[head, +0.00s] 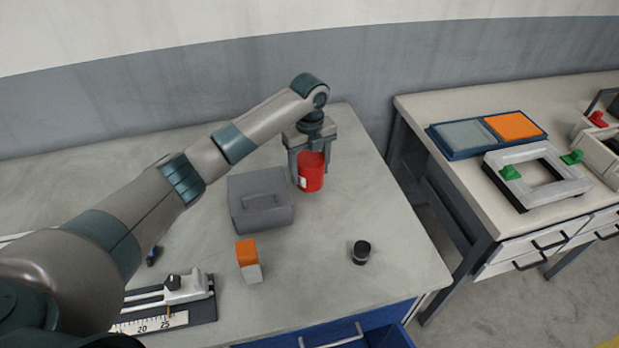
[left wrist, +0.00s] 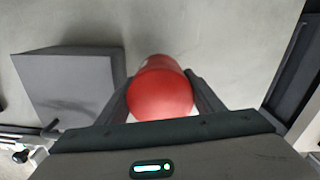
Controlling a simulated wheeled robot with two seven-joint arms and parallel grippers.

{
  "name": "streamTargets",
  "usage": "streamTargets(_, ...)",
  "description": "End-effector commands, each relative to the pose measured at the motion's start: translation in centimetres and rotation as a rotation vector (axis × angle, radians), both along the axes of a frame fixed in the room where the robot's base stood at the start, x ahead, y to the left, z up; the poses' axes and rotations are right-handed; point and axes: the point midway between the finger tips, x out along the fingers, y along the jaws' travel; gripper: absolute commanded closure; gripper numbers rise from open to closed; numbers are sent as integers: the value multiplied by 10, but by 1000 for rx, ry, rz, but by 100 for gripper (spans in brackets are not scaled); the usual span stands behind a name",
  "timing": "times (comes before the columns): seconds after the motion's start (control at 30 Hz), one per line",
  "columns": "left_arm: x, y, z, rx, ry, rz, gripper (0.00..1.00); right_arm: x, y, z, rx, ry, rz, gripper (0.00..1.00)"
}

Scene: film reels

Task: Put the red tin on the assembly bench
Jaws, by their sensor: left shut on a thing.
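The red tin (head: 311,178) is upright at the back right of the near table (head: 370,190), with a white label patch on its side. My left gripper (head: 308,165) reaches down from above and is shut on the tin. In the left wrist view the tin (left wrist: 161,94) sits between the two fingers. I cannot tell whether its bottom touches the table. A second bench (head: 450,105) stands to the right, probably the assembly bench. My right gripper is out of view.
A grey box (head: 260,203) stands just left of the tin. An orange-and-white block (head: 247,260) and a dark round knob (head: 361,252) are in front. The right bench holds a blue tray (head: 487,133) and a grey frame (head: 535,178) with green clamps. A gap separates the tables.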

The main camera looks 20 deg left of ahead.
Motion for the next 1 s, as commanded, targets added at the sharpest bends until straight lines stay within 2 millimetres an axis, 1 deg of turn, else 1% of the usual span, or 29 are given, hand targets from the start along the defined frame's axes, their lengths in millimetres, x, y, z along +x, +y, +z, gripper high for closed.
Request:
streamTargets(0.13,0,0,0,0,0,0,69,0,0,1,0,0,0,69)
streamTargets(0.23,0,0,-5,1,2,1,69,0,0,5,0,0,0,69)
streamTargets(0.4,-1,0,-25,0,3,1,69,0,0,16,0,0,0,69)
streamTargets(0.53,0,0,-37,1,0,1,69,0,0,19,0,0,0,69)
streamTargets(0.97,0,0,-43,1,-1,0,69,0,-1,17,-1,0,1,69)
streamTargets(1.0,0,0,-43,1,-1,0,34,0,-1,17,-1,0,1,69)
